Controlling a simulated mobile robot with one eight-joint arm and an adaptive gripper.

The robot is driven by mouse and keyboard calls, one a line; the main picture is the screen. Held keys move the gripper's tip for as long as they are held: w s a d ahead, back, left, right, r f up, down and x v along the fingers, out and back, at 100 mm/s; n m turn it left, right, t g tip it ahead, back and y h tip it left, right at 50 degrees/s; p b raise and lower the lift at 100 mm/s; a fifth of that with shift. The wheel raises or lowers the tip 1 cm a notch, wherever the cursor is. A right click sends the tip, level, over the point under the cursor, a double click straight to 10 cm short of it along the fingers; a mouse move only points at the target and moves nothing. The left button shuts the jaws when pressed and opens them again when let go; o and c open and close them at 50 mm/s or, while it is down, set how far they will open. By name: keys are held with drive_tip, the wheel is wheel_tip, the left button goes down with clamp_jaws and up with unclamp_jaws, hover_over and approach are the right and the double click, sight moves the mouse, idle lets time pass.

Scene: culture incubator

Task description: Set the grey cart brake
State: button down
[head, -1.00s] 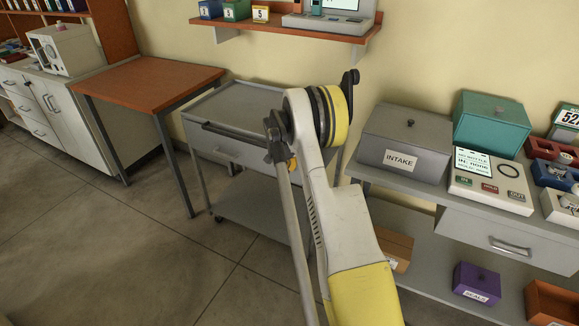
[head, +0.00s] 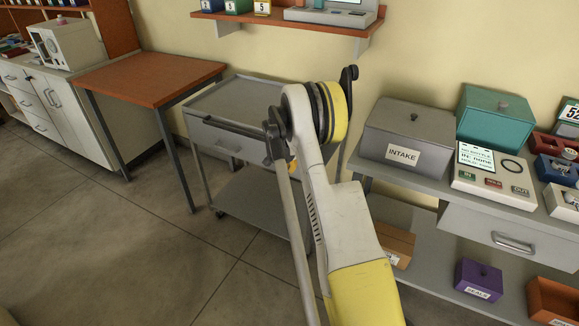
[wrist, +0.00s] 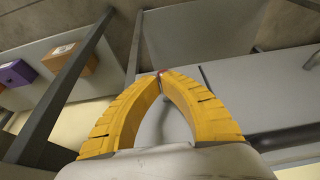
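The grey cart (head: 235,97) stands against the wall, with a flat top, a drawer front (head: 215,138) and a lower shelf (head: 250,203). My arm crosses in front of its right side and hides part of it. In the wrist view the yellow fingers of my gripper (wrist: 161,73) meet at the tips, close to grey cart panels and a post (wrist: 133,48). A small reddish spot shows at the fingertips; I cannot tell whether it is held. I cannot make out the brake clearly. In the head view only a bit of yellow finger shows behind my arm.
A brown-topped table (head: 150,78) stands left of the cart. To the right is a grey bench (head: 480,210) with an INTAKE box (head: 405,140), a teal box (head: 495,115) and, below, a purple box (head: 478,280) and a cardboard box (head: 397,243). The floor at front left is clear.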

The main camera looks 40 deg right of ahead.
drive_tip(key=shift+a+f, duration=0.15)
drive_tip(key=shift+f, duration=0.45)
drive_tip(key=shift+r, duration=0.1)
drive_tip(key=shift+r, duration=0.7)
drive_tip(key=s+a+r+p, duration=0.4)
drive_tip(key=a+r, duration=0.3)
drive_tip(key=a, duration=0.3)
drive_tip(key=shift+s+a+p, duration=0.15)
drive_tip(key=shift+s+p, duration=0.05)
drive_tip(key=shift+p, duration=0.35)
drive_tip(key=shift+r, duration=0.1)
